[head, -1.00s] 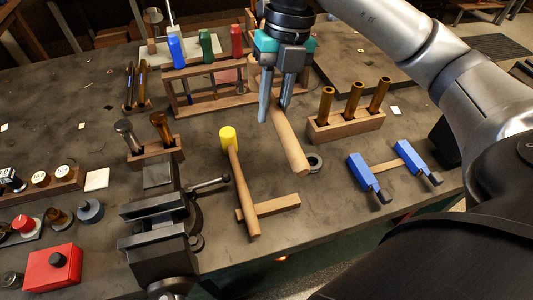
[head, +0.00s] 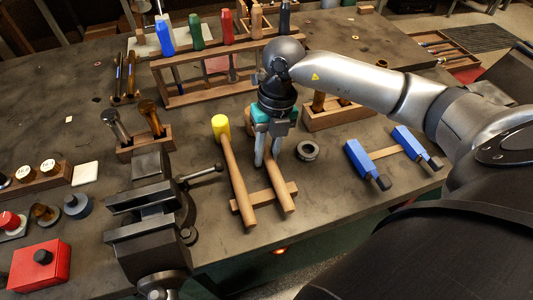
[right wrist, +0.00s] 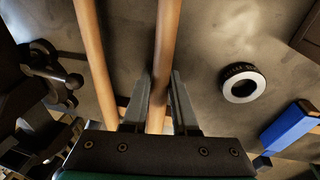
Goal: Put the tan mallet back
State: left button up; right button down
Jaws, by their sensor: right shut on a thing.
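The tan mallet's handle (head: 280,190) points toward the table's front edge, beside the yellow-headed mallet (head: 234,170) and roughly parallel to it. My right gripper (head: 267,163) is shut on the handle; the wrist view shows the handle (right wrist: 165,45) between the fingers (right wrist: 160,90). The handle's near end lies over the wooden rest (head: 241,204); I cannot tell whether it touches. The tan mallet's head is mostly hidden behind my gripper. The yellow-headed mallet's handle crosses the rest on the left. My left gripper is not in view.
A grey ring (head: 307,150) lies right of the tan handle. A dark vise (head: 152,215) stands to the left. A blue-jawed clamp (head: 363,163) lies at the right, and a wooden tool rack (head: 205,94) stands behind. A wooden block (head: 336,117) is partly behind my arm.

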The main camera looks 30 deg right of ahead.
jog(key=c, duration=1.2)
grip_release()
jog(key=shift+f, duration=0.2)
jog(key=o, duration=0.5)
jog(key=shift+r, duration=0.15)
jog(key=p+v, duration=0.1)
jog(key=v, duration=1.1)
